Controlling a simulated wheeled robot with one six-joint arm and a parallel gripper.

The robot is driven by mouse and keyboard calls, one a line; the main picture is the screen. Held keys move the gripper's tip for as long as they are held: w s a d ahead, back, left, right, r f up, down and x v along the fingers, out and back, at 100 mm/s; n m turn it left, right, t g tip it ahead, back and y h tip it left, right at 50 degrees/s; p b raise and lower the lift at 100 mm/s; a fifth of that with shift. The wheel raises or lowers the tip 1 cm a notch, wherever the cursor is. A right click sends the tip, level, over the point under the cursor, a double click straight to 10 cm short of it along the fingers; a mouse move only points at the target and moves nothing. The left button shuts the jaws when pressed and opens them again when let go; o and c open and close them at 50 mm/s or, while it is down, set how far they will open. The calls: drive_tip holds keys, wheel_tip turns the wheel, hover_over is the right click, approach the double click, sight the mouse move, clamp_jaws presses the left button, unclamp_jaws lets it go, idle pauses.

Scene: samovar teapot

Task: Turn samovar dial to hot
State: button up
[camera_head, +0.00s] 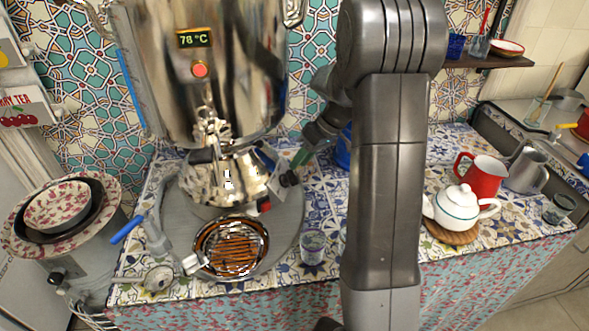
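The large shiny samovar (225,90) stands at the upper left of the table on a round grey tray (290,225). Its display (194,39) reads 78 °C, with a red button (200,69) below. A small black knob (288,180), which looks like the dial, sticks out at the right of the base. A small red part (264,205) sits low on the base. My gripper (300,160) is just above and right of the black knob. I cannot tell whether it touches the knob. Its fingers are small and partly merged with the background, so their opening is unclear.
A small glass (313,247) stands right of the tray. A white teapot (457,215) and red jug (482,180) stand further right. My arm hides the middle.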

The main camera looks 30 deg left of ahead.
sight(288, 179)
drive_tip(key=v, duration=0.9)
drive_tip(key=x, duration=1.3)
drive_tip(key=shift+s+a+f, duration=0.15)
drive_tip(key=shift+f, duration=0.2)
drive_tip(key=shift+r, duration=0.1)
